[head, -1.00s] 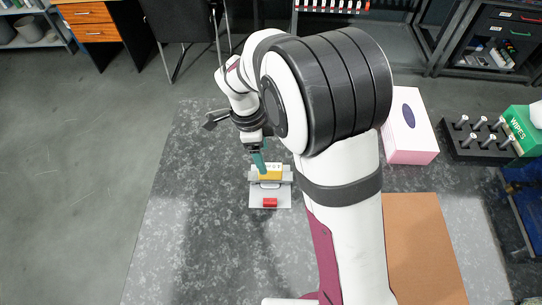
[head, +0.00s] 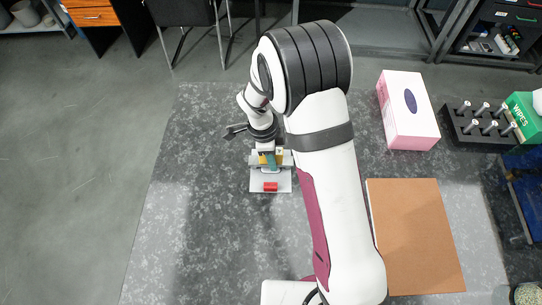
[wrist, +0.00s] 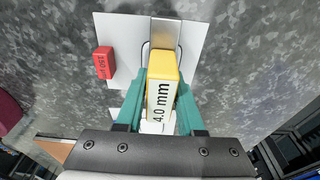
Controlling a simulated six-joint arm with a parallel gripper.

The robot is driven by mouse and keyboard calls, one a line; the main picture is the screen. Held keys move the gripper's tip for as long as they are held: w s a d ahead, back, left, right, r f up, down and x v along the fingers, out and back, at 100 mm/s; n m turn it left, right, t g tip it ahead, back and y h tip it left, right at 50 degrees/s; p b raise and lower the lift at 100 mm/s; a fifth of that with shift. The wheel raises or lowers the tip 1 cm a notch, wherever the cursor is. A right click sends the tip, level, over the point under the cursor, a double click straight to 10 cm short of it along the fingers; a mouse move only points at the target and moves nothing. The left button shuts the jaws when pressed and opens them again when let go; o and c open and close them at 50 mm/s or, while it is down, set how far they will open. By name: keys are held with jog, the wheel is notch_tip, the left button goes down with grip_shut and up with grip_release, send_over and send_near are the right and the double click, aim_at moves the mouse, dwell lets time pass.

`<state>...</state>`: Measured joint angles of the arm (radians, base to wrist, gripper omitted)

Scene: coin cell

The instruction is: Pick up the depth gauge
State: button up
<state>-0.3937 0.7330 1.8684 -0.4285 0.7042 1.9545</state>
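A yellow block with a white face marked "4.0 mm" (wrist: 162,98), which I take for the depth gauge, stands at a pale grey fixture plate (head: 284,184). In the head view the yellow block (head: 280,158) shows partly behind a teal finger. My gripper (wrist: 162,88) has its teal fingers on either side of the block, very close to its sides. Whether they press on it or leave a thin gap I cannot tell. In the head view my gripper (head: 269,160) is down at the block. A red block marked "150 µm" (wrist: 103,63) lies on the plate beside it.
A pink box (head: 408,125) and a brown board (head: 416,235) lie to the right of my arm. A black rack with several silver pegs (head: 478,135) and a green wipes box (head: 525,120) stand at the far right. The left of the speckled table is clear.

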grip_shut()
jog(key=shift+r, duration=0.3)
jog(key=r, duration=0.4)
jog(key=shift+d, duration=0.4)
jog(key=d+r, duration=0.5)
jog(key=d, duration=0.9)
jog(key=shift+d+r+n, duration=0.2)
jog(key=shift+d+n, duration=0.1)
jog(key=shift+n, duration=0.1)
